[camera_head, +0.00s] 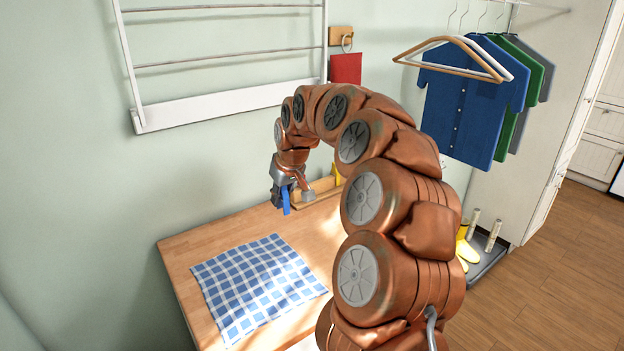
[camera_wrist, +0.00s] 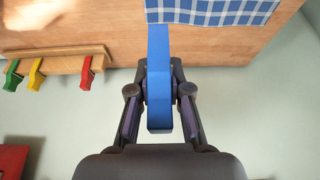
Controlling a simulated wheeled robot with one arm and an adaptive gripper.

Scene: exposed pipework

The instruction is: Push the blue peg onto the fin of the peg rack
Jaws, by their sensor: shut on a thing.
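The blue peg (camera_wrist: 158,85) is held between the fingers of my gripper (camera_wrist: 159,72). Its long end points away from the gripper, toward the table side in the wrist view. In the head view the blue peg (camera_head: 286,201) hangs below my gripper (camera_head: 284,178), above the back of the table. The wooden peg rack (camera_wrist: 62,65) lies to the left in the wrist view, apart from the blue peg. A green peg (camera_wrist: 12,75), a yellow peg (camera_wrist: 36,75) and a red peg (camera_wrist: 86,73) sit on it. In the head view my arm partly hides the rack (camera_head: 325,188).
A blue checked cloth (camera_head: 258,285) lies on the wooden table (camera_head: 185,262). The wall is close behind the rack. A white drying frame (camera_head: 225,105) and a red cloth (camera_head: 346,68) hang on the wall. Shirts (camera_head: 470,100) hang at the right.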

